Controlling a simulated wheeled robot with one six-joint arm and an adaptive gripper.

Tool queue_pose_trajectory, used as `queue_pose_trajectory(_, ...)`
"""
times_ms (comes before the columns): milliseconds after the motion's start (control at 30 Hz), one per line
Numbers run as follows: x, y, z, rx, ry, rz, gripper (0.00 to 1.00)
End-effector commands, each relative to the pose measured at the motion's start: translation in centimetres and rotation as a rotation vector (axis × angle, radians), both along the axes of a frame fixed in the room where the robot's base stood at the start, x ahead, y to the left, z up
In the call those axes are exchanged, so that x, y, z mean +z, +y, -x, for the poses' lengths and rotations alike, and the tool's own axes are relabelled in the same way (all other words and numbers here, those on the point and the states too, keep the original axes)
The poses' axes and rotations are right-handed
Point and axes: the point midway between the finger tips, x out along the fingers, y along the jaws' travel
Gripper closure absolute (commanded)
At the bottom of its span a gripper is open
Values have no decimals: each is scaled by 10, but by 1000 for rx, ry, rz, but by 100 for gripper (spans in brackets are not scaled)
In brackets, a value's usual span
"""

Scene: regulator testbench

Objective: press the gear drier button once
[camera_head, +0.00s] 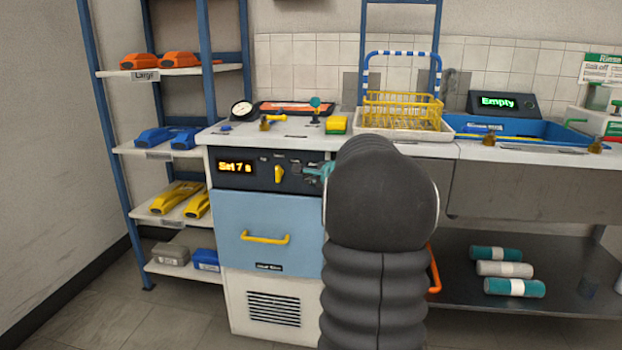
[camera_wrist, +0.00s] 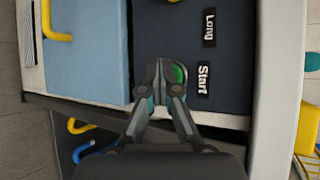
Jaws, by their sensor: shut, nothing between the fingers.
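The gear drier is a cabinet with a light blue drawer (camera_head: 265,222) and a dark control panel (camera_head: 238,181). Its display (camera_head: 234,167) appears to read "Set 7 s", and a yellow knob (camera_head: 279,174) sits to the right of it. In the wrist view the green button (camera_wrist: 179,73) is beside the "Start" label (camera_wrist: 203,79). My gripper (camera_wrist: 164,80) is shut and empty, its tips at the button and partly covering it. I cannot tell whether they touch. In the head view my gripper (camera_head: 318,171) is at the panel's right end, partly hidden by my arm.
A yellow rack (camera_head: 400,108) and a blue sink tray (camera_head: 535,130) are to the right. Blue-framed shelves (camera_head: 160,152) stand close on the left.

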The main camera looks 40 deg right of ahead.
Motion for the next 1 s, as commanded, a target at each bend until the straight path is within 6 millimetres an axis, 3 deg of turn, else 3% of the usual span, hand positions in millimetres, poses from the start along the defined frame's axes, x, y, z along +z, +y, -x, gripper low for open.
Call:
queue_pose_trajectory(567,-1,-2,-1,-1,0,-1,100)
queue_pose_trajectory(1000,-1,11,10,0,-1,0,100)
